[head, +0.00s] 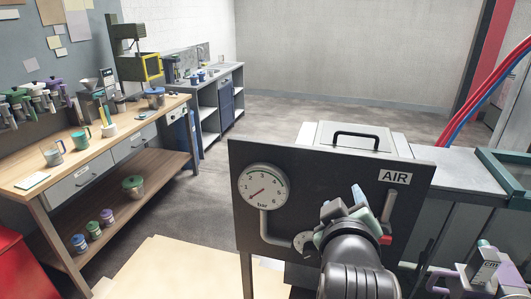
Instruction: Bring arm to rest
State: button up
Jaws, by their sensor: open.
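My arm reaches up from the lower right of the head view, and my gripper (352,207) is at its end, in front of a dark panel (335,170). The gripper is open, and I see nothing held in it. The panel carries a round pressure gauge (263,192) marked "bar", an "AIR" label (395,177) and a pipe with a round fitting (303,241) just left of the gripper. A red part (386,240) shows just right of the gripper. My arm hides part of the panel's lower right, and I cannot tell whether the gripper touches anything there.
A wooden workbench (60,174) with cups, jugs and tools stands at the left. A sink counter (205,82) is behind it. A white lidded box (330,136) sits behind the panel. Red and blue hoses (488,92) hang at the right. The floor (270,125) between is clear.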

jog(key=s+a+r+m+t, duration=0.1)
jog(key=a+r+t, duration=0.15)
jog(key=r, duration=0.35)
jog(key=s+a+r+m+t, duration=0.1)
jog(key=a+r+t, duration=0.15)
jog(key=r, duration=0.45)
jog(key=s+a+r+m+t+y, duration=0.1)
jog(key=s+a+r+t, duration=0.3)
jog(key=r, duration=0.5)
jog(key=s+a+r+m+t+y, duration=0.2)
jog(key=s+a+r+t, duration=0.2)
jog(key=s+r, duration=0.5)
jog(key=shift+s+r+y+b, duration=0.25)
jog(key=shift+r+y+b, duration=0.1)
jog(key=shift+r, duration=0.1)
jog(key=shift+s+a+r, duration=0.1)
jog(key=shift+s+a, duration=0.05)
jog(key=shift+s, duration=0.05)
jog(key=shift+c, duration=0.6)
